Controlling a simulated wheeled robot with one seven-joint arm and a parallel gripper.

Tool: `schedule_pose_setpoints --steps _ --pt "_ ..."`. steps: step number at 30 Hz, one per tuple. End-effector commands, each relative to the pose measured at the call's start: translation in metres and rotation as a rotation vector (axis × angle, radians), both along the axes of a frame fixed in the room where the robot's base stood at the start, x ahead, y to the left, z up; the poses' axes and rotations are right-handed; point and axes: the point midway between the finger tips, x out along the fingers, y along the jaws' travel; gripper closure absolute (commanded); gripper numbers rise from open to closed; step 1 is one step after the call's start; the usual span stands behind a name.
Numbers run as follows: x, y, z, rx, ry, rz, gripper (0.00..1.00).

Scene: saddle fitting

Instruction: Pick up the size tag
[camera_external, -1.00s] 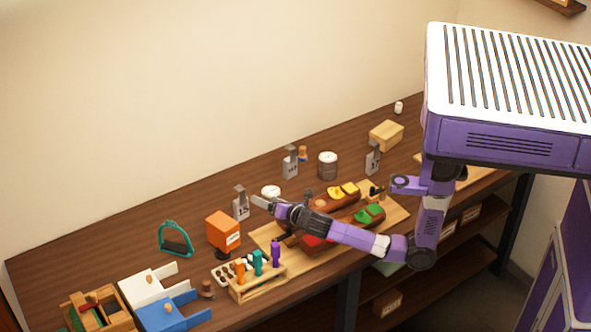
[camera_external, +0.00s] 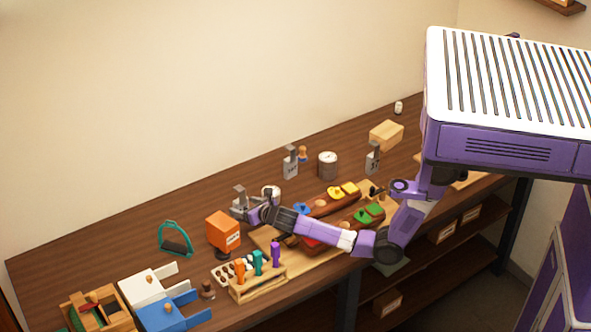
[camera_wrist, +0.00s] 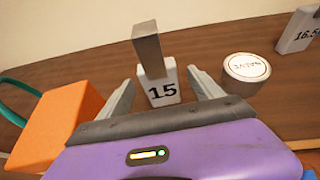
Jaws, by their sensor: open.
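A white size tag marked 15 (camera_wrist: 160,92) stands upright on the bench, with a grey block-like clip (camera_wrist: 149,52) on top. My gripper (camera_wrist: 162,82) is open, with one finger on each side of the tag and gaps showing between. In the external view my gripper (camera_external: 246,211) is at the tag and hides much of it; the clip's grey top (camera_external: 239,190) still shows.
An orange box (camera_external: 222,233) stands left of my gripper and a round white-lidded tin (camera_wrist: 246,69) stands to the right. A teal stirrup (camera_external: 175,240) is further left. A wooden tool rack (camera_external: 257,287) and a board with saddle parts (camera_external: 398,213) lie in front.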

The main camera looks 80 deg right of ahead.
Motion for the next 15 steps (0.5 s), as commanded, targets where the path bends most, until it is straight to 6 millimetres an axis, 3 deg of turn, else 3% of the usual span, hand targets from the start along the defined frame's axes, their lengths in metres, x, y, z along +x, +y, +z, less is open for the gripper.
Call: schedule_pose_setpoints --steps 6,15 --pt "0.019 -0.014 -0.009 0.0 0.0 -0.001 0.25" --pt "0.021 -0.016 -0.01 0.0 0.0 0.0 0.25"
